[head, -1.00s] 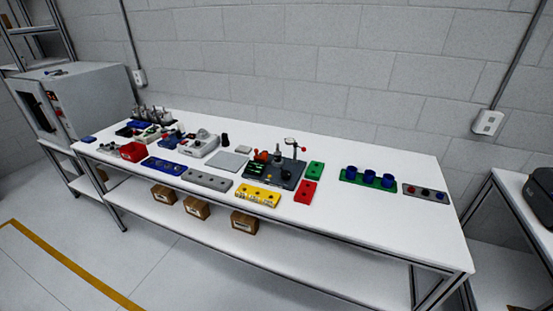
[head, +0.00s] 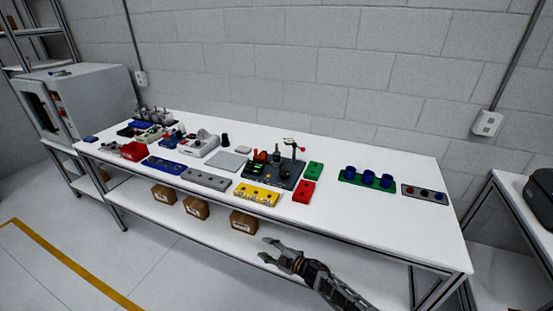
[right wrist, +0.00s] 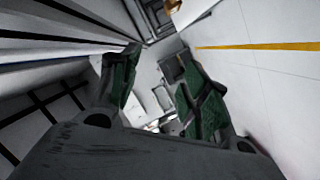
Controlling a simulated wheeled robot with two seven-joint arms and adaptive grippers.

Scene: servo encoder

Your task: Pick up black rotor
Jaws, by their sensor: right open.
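A small black upright cylinder (head: 225,140) stands on the white table behind the grey plate; it may be the black rotor, but it is too small to tell. Other small dark parts sit on the dark fixture (head: 285,182) near the table's middle. My right gripper (head: 267,249) is open and empty in front of the table's front edge, well short of these parts. In the right wrist view its two green-padded fingers (right wrist: 155,72) are spread with nothing between them. My left gripper is not in view.
A yellow block (head: 257,195), a grey bar (head: 207,180) and a blue bar (head: 164,166) line the table's front side. A red block (head: 304,191) and a green holder with blue cups (head: 367,179) are to the right. The table's front right is clear.

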